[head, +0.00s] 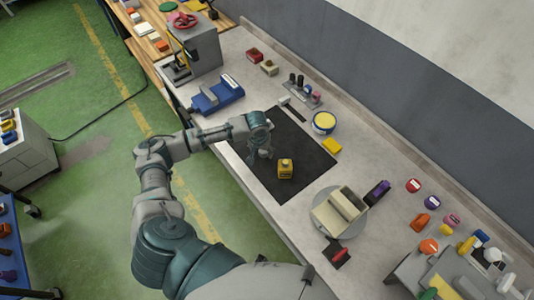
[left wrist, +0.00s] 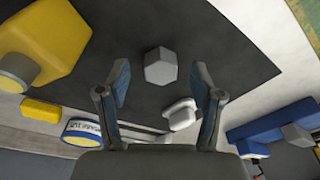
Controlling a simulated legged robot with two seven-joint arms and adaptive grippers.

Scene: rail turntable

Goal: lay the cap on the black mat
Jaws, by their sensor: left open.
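The black mat (head: 308,160) lies flat on the long bench; it also fills much of the left wrist view (left wrist: 225,40). A small grey faceted piece (left wrist: 160,67), seemingly the cap, rests on the mat in the left wrist view. My left gripper (head: 262,152) is over the mat's left part. It is open, its two fingers apart on either side of the grey piece in the wrist view, with no contact visible. In the head view the gripper largely hides this piece. My right gripper is not in view.
A yellow block (head: 286,168) stands on the mat to the gripper's right. A white piece (left wrist: 180,113) lies near the mat's back edge. A blue device (head: 217,95), a yellow round tin (head: 324,122) and a turntable (head: 340,212) surround the mat. Its front right part is bare.

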